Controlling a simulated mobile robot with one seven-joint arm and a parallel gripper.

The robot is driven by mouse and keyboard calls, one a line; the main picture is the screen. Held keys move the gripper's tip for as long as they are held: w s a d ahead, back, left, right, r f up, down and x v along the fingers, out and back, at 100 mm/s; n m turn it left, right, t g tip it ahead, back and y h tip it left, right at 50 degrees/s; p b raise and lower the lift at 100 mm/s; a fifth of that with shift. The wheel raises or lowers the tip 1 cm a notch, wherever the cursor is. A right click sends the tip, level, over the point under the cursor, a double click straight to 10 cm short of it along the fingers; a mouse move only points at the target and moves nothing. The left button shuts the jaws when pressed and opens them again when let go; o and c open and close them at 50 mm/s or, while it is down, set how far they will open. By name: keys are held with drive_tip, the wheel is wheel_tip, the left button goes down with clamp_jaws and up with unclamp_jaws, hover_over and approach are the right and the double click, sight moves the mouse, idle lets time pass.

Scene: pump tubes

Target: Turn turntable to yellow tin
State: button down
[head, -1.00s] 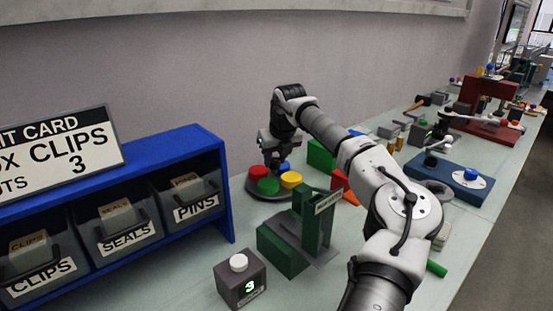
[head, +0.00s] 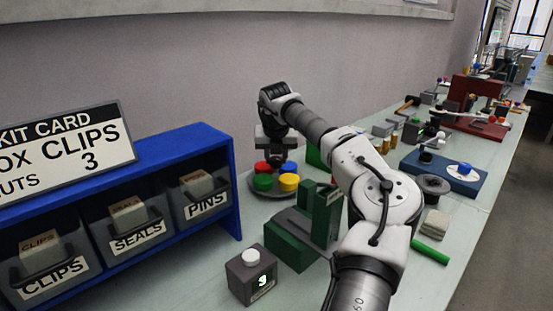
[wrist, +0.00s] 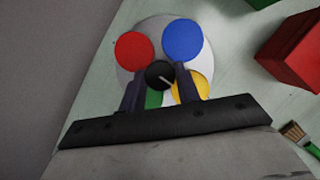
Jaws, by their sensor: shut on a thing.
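The round grey turntable (head: 275,193) stands on the bench beside the blue rack. It carries a red tin (head: 262,167), a blue tin (head: 290,168), a green tin (head: 263,182) and a yellow tin (head: 289,183). The yellow tin is at the front right, the green one at the front left. My gripper (head: 275,158) points down over the turntable's middle. In the wrist view its fingers are shut on the black centre knob (wrist: 159,75), which has a white line. There the yellow tin (wrist: 195,86) and green tin (wrist: 154,98) are partly hidden by the gripper.
The blue rack (head: 232,190) with labelled bins stands to the left. A green fixture (head: 300,240) and a grey counter box (head: 250,275) stand in front. A red block (wrist: 292,50) and a brush (wrist: 298,138) lie to the right in the wrist view.

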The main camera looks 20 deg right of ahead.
idle(0.4)
drive_tip(key=c, duration=1)
unclamp_jaws()
drive_tip(key=shift+r, duration=0.1)
drive_tip(key=b+v, duration=0.1)
drive_tip(key=v, duration=1.2)
drive_tip(key=shift+a+r, duration=0.15)
drive_tip(key=shift+r, duration=0.15)
drive_tip(key=shift+s+f, duration=0.1)
